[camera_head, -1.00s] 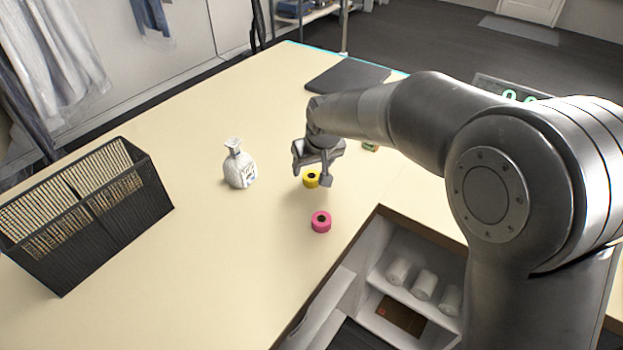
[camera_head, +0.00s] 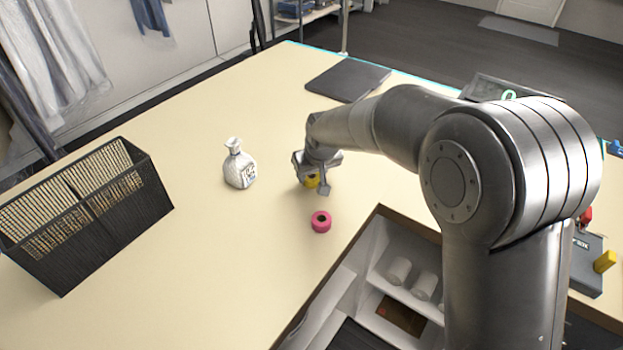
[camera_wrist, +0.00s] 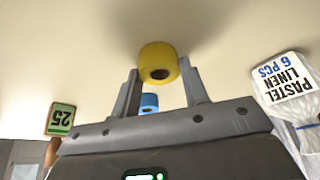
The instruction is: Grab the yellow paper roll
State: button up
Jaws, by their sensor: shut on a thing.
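The yellow paper roll (camera_head: 312,182) is on the cream table in the head view, partly hidden by my gripper (camera_head: 312,181). In the wrist view the yellow roll (camera_wrist: 158,63) sits between the tips of my two fingers (camera_wrist: 160,84), its dark core hole showing. My gripper is shut on it, with a finger on each side. I cannot tell whether the roll is still touching the table.
A pink roll (camera_head: 321,222) is close in front of my gripper. A dark flat pad (camera_head: 347,80) lies behind.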

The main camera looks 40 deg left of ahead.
jog(key=shift+c, duration=1.4)
